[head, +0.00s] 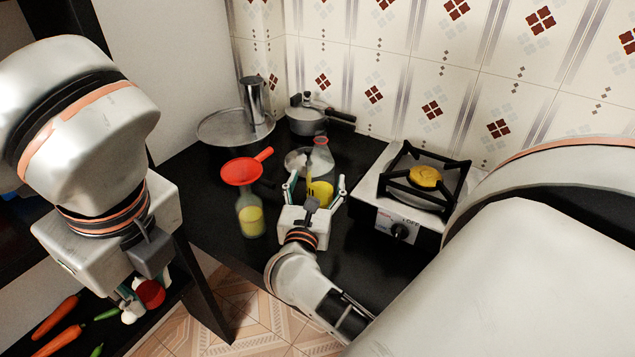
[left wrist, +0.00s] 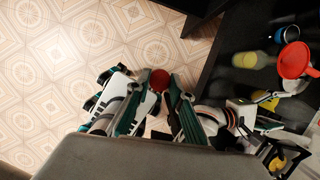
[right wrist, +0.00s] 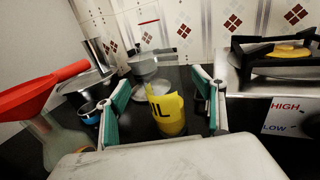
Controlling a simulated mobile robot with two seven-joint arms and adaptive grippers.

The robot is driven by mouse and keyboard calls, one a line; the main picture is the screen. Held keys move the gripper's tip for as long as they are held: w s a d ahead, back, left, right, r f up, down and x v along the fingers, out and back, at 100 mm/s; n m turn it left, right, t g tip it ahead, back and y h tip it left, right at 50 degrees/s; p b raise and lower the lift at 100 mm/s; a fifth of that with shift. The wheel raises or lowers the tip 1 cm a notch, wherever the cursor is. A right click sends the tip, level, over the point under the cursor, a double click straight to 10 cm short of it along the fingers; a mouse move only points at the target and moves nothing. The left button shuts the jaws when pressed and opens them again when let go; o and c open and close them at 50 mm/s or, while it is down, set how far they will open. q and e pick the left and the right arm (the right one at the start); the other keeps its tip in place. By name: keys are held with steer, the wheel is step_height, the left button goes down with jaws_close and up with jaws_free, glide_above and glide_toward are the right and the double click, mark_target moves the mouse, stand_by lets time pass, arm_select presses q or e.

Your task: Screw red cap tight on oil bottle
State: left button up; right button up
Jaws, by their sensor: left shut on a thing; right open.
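The oil bottle (head: 321,160) is clear with a yellow label and stands upright on the black counter. Its yellow label (right wrist: 168,114) shows the letters "IL" in the right wrist view. My right gripper (head: 315,186) is open, with its fingers on either side of the bottle as seen; I cannot tell how deep the bottle sits between them. My left gripper (head: 140,294) is shut on the red cap (head: 151,293), low at the left and away from the bottle. The red cap also shows between the fingertips in the left wrist view (left wrist: 160,79).
A second bottle (head: 250,218) with yellow liquid and a red funnel (head: 243,171) stands left of the oil bottle. A stove (head: 395,215) is to the right. A pot (head: 306,118) and a metal cylinder (head: 254,101) stand behind. Carrots (head: 60,338) lie on a lower shelf.

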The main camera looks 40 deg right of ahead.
steer(key=x, duration=0.5)
steer(key=shift+w+d, duration=0.15)
steer(key=shift+d, duration=0.05)
steer(key=c, duration=1.6)
steer(key=shift+r, duration=0.2)
